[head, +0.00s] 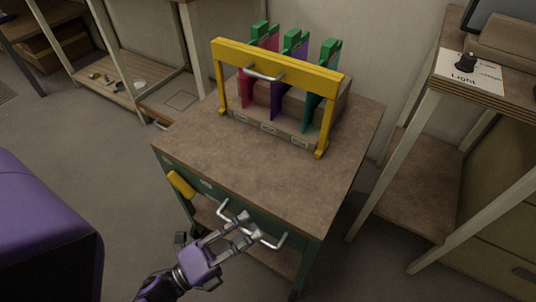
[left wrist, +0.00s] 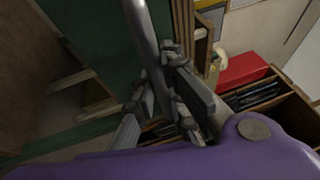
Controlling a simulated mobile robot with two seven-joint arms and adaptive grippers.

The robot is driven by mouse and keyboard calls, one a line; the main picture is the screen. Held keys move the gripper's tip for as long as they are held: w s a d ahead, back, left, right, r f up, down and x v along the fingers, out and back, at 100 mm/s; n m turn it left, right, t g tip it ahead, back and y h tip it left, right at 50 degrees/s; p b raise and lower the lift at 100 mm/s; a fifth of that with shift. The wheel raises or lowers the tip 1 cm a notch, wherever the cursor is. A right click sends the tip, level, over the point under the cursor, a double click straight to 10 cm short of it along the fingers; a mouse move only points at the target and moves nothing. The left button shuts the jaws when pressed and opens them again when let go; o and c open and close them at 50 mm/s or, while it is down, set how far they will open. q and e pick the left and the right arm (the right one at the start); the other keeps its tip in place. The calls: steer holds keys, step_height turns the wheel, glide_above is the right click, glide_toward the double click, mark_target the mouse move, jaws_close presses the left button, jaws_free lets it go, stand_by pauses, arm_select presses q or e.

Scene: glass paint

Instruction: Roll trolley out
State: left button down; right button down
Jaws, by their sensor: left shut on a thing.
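The trolley (head: 230,165) has a brown top and a green front, and stands between the benches in the head view. A metal bar handle (head: 268,240) runs along its front edge. My left gripper (head: 243,232) is at this handle, its fingers shut around the bar. In the left wrist view the handle (left wrist: 146,45) passes between the fingers of my left gripper (left wrist: 165,95), with the green trolley panel (left wrist: 98,35) behind. My right gripper does not show in either view.
On the trolley top stands a yellow frame (head: 280,67) with red, purple and green panels. A yellow piece (head: 181,184) is on the trolley's front left. A bench with a light knob (head: 466,62) stands close at right. Open floor (head: 125,215) lies to the left.

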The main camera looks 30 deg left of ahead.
arm_select(q)
steer(key=s+p, duration=0.1)
steer(key=s, duration=1.1)
steer(key=shift+a, duration=0.25)
steer(key=shift+f, duration=0.1)
steer(key=c, duration=1.8)
jaws_free()
steer(key=shift+w, duration=0.1)
steer(key=shift+o, duration=0.2)
steer(key=v, duration=1.2)
